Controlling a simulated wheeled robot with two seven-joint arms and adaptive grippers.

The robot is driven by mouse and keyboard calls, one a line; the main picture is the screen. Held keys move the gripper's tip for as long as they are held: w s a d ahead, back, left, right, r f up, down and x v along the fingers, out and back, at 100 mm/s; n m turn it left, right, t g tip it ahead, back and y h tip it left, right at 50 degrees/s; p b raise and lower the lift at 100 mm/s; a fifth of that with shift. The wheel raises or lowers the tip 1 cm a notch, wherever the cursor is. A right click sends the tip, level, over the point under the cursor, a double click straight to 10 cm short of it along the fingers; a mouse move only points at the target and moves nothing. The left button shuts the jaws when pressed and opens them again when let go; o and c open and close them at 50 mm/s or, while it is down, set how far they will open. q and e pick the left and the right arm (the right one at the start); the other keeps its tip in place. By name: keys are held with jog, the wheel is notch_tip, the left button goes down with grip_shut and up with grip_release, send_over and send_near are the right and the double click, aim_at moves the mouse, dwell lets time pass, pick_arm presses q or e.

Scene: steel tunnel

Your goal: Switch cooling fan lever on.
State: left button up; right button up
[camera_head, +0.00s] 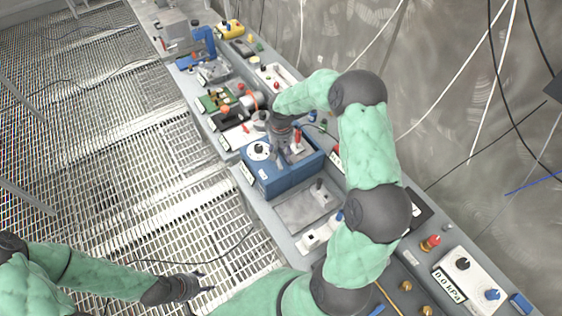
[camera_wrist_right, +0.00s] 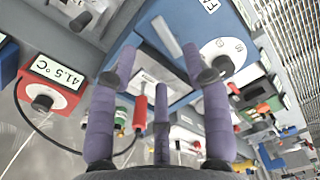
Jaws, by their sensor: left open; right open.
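A blue box (camera_head: 290,178) stands on the bench below my right gripper, with a round white dial (camera_head: 258,150) and a metal plate on top. A red-handled lever (camera_head: 298,136) rises from that plate. In the right wrist view the lever's red handle (camera_wrist_right: 140,110) shows between my purple-grey fingers, apart from them as far as I can tell. The blue box (camera_wrist_right: 198,30) there bears a partly cut-off label beginning "FA". My right gripper (camera_head: 282,152) is open and points down over the box; it holds nothing. My left gripper (camera_head: 195,287) is open and empty over the grating at lower left.
A red box (camera_wrist_right: 50,95) reading 41.5 °C stands beside the blue box. A white gauge box (camera_head: 468,280) reading 0.0 kPa is at lower right. A green circuit board (camera_head: 214,101) and a blue clamp-like device (camera_head: 205,45) stand farther along. Cables hang along the wall.

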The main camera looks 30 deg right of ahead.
aim_at(279, 166)
notch_tip(279, 166, down, 7)
jog(key=shift+f, duration=0.1)
dwell(0.4)
grip_shut()
